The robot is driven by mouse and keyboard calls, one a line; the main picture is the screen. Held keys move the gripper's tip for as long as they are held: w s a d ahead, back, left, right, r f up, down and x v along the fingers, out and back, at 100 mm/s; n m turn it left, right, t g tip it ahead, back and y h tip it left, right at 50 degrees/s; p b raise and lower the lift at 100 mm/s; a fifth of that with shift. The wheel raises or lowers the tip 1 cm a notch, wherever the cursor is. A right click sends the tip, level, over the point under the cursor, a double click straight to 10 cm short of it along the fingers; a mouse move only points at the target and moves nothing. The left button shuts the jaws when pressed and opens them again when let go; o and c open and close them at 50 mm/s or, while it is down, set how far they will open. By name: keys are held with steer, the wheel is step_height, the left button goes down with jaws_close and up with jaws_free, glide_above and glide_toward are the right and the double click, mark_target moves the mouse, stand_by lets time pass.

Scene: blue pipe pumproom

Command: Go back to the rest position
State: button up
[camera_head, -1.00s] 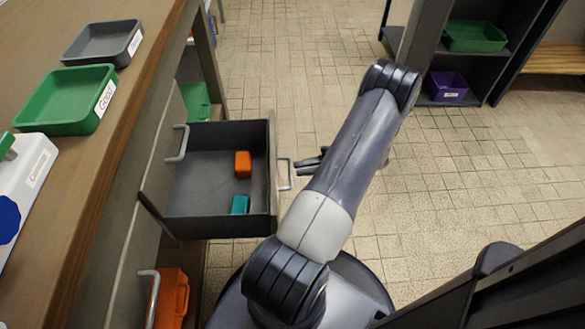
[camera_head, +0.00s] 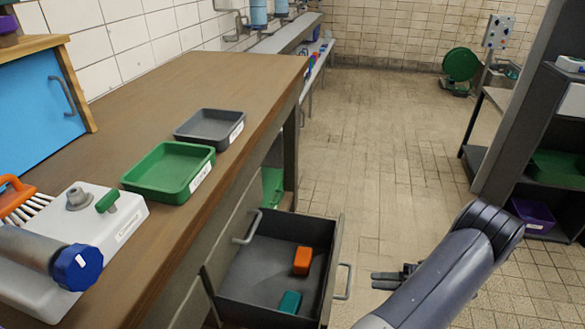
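My gripper (camera_head: 388,280) shows at the lower right, just to the right of the open drawer's handle (camera_head: 343,281) and apart from it. Its dark fingers point left. They are small and partly behind my arm, so I cannot tell whether they are open or shut. The grey drawer (camera_head: 252,276) stands pulled out from the workbench. It holds an orange block (camera_head: 302,261) and a teal block (camera_head: 290,302). My arm reaches in from the bottom edge with its bent elbow to the right.
The wooden workbench (camera_head: 200,85) carries a green tray (camera_head: 170,190), a grey tray (camera_head: 215,142) and a white device with a blue knob (camera_head: 78,268). A dark shelf with a purple bin (camera_head: 533,215) stands at right. The tiled floor between is clear.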

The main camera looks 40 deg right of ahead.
steer(key=b+x, duration=0.1)
steer(key=x, duration=0.8)
steer(key=shift+w+a, duration=0.15)
steer(key=shift+w, duration=0.05)
